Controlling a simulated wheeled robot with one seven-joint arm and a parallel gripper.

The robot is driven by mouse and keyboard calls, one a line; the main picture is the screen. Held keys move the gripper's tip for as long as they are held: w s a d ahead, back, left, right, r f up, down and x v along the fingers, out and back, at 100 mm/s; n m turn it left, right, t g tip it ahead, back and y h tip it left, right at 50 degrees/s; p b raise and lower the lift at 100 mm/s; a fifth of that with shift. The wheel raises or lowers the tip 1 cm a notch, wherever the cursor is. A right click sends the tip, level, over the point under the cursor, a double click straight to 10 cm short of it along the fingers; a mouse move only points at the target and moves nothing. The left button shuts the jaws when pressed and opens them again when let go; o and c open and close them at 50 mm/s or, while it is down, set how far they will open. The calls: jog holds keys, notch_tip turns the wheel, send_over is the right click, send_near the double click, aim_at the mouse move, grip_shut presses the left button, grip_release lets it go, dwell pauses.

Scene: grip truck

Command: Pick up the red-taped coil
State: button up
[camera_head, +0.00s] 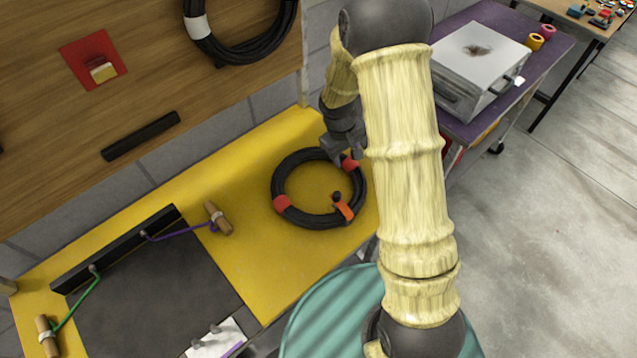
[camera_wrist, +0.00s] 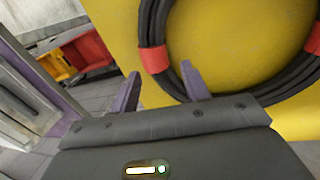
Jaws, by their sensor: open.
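The red-taped coil (camera_head: 312,221) is a black cable ring lying flat on the yellow tabletop in the head view. Red tape bands show on its left and upper right, and an orange-red band at its lower right. My gripper (camera_head: 345,153) is over the coil's upper right rim, close to a red band. In the wrist view my open gripper (camera_wrist: 161,87) has its two purple fingers apart. A stretch of the coil (camera_wrist: 151,24) with a red band (camera_wrist: 154,59) shows just beyond the gap between them. Whether the fingers touch the coil cannot be told.
A white-taped black coil (camera_head: 240,54) hangs on the wooden board behind. A dark mat (camera_head: 150,300) and wooden handles with coloured cords lie to the left on the yellow table (camera_head: 235,265). A purple cart (camera_head: 545,50) with a metal box (camera_head: 480,60) stands right. Bare tabletop surrounds the coil.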

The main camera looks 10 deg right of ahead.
aim_at(348, 162)
jog(key=shift+f, duration=0.1)
jog(key=shift+w+d+f+p, duration=0.15)
jog(key=shift+d+f+p, duration=0.1)
jog(key=shift+f, duration=0.6)
jog(key=shift+w+d+f+p, duration=0.1)
jog(key=shift+d+f+p, duration=0.1)
jog(key=shift+f, duration=0.65)
jog(key=shift+w+d+f+p, duration=0.15)
jog(key=shift+f+p, duration=0.1)
jog(key=shift+f, duration=0.6)
jog(key=shift+r, duration=0.1)
grip_shut()
